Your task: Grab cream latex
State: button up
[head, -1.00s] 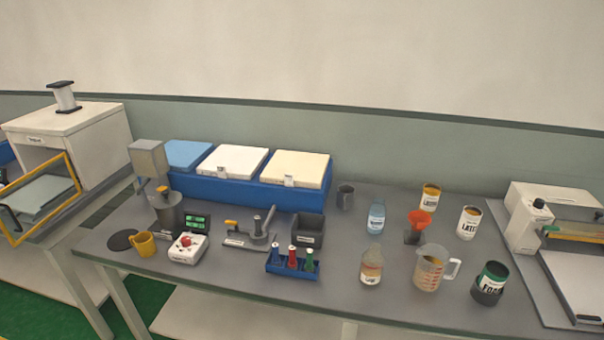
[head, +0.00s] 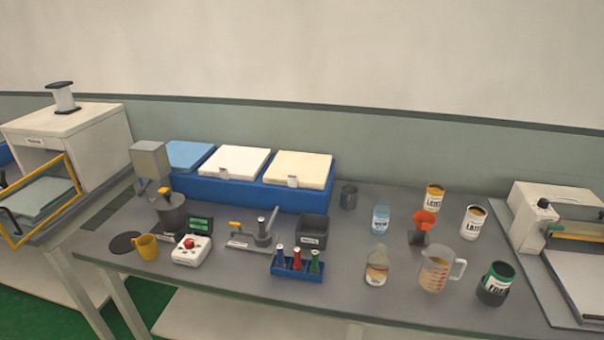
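A cream slab (head: 304,167) lies in the rightmost section of a long blue tray (head: 241,195) at the back of the table, with a small pale tag at its front edge. A white slab (head: 236,160) lies in the middle section and a light blue slab (head: 189,155) in the left section. Two cans with yellow-orange tops and dark lettering, a rear can (head: 435,197) and a front can (head: 473,223), stand at the back right; their small labels may read latex. My gripper is not in view.
A grey hand press (head: 261,236), a dark box (head: 312,231) and a blue rack (head: 296,268) of small bottles stand before the tray. A measuring jug (head: 433,273), bottles and an orange funnel (head: 426,223) crowd the right. A white machine (head: 545,213) stands far right.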

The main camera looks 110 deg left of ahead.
aim_at(289, 169)
jog(key=z, duration=0.05)
jog(key=k, duration=2.35)
jog(key=u, duration=2.75)
